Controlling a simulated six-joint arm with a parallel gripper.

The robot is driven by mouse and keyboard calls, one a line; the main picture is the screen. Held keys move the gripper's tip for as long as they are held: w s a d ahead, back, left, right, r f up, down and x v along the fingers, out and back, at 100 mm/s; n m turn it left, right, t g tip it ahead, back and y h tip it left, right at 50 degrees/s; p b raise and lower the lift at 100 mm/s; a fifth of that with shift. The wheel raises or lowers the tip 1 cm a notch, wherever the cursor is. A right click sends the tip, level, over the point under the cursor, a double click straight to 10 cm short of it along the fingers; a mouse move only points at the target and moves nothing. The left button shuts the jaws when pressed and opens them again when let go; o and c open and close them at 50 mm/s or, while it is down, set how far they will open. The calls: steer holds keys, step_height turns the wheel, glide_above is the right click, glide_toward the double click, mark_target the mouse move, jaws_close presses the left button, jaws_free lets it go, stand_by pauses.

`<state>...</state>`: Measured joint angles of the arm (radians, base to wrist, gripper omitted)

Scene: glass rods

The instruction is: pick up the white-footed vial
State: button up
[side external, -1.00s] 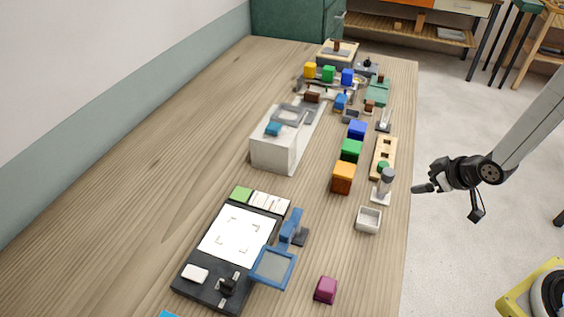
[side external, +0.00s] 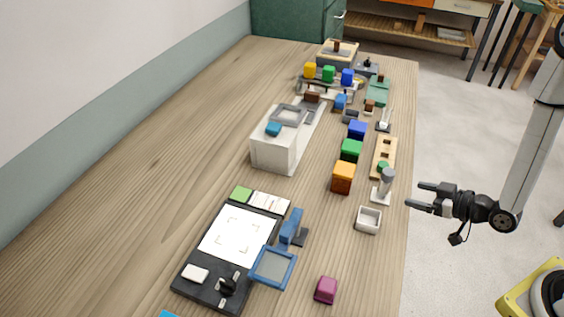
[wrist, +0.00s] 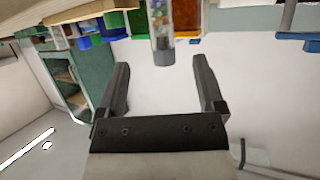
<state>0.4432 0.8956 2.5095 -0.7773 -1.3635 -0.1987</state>
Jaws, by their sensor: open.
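The white-footed vial (side external: 386,183) stands upright near the table's right edge in the side view, with a grey cap on top and a pale foot below. My gripper (side external: 414,195) is open and empty just off that edge, its fingers pointing toward the vial without touching it. In the wrist view the picture looks upside down. There the vial (wrist: 159,20) is a clear tube with coloured specks and its grey cap hangs downward. It lies ahead of the gap between the open fingers (wrist: 160,63), and its foot is out of frame.
A small white open box (side external: 368,220) sits close in front of the vial. An orange block (side external: 343,177), a green block (side external: 351,150) and a blue block (side external: 357,130) stand in a row behind it. A wooden holed board (side external: 384,157) lies beyond the vial. Off the table edge is free air.

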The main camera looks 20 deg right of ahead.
mark_target(387, 198)
steer(key=shift+w, duration=0.1)
steer(key=shift+x, duration=1.3)
steer(key=shift+x, duration=2.55)
steer(key=shift+f, duration=0.1)
steer(key=shift+c, duration=0.2)
jaws_close()
steer(key=shift+r, duration=0.2)
step_height(387, 198, up, 10)
steer(key=shift+f, duration=0.2)
